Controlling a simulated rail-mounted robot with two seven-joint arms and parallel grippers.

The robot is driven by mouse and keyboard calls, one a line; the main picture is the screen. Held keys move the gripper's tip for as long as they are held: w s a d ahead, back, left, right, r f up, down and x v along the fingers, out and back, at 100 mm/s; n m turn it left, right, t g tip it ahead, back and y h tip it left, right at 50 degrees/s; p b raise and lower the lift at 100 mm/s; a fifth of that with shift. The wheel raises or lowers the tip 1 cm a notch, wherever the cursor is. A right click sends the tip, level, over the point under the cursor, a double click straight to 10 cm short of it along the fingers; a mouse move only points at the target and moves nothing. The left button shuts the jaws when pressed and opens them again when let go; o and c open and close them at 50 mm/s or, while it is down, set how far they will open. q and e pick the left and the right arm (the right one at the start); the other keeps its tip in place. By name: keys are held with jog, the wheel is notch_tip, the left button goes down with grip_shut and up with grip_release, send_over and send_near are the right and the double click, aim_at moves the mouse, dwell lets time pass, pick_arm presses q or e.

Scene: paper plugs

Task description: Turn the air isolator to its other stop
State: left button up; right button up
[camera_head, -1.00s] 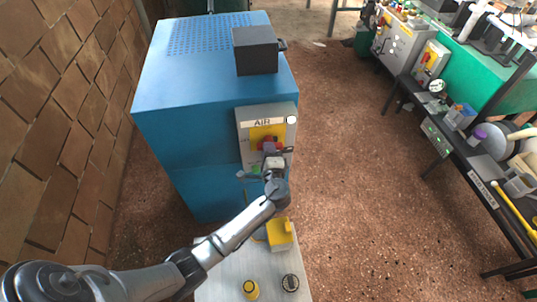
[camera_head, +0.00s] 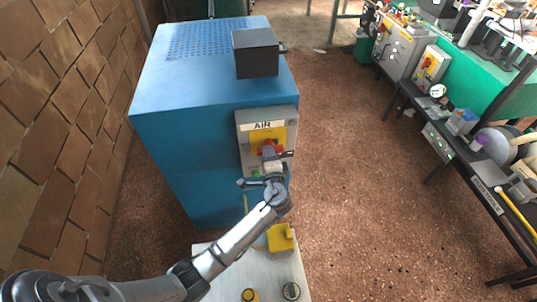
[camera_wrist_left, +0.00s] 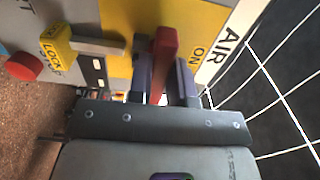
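The air isolator is a grey box with a yellow plate (camera_head: 258,133) under an AIR label, on the blue cabinet's front. Its red handle (camera_head: 264,150) is partly hidden by my left gripper (camera_head: 271,155). In the left wrist view, the red handle (camera_wrist_left: 163,48) stands between the two fingers of my left gripper (camera_wrist_left: 164,82), beside the ON marking. The fingers straddle it closely; whether both press on it is unclear. A yellow LOCK tab (camera_wrist_left: 57,45) and a red button (camera_wrist_left: 24,67) show at the left. My right gripper is not in view.
The blue cabinet (camera_head: 165,140) carries a black box (camera_head: 256,55) on top. A cluttered bench (camera_head: 500,85) stands at the right; the floor between is clear.

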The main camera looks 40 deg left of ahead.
pick_arm(q)
jog(key=o, duration=0.5)
jog(key=shift+c, duration=0.2)
jog(key=p+v, duration=0.1)
jog(key=v, duration=1.2)
jog(key=shift+s+d, duration=0.25)
jog(key=shift+d, duration=0.05)
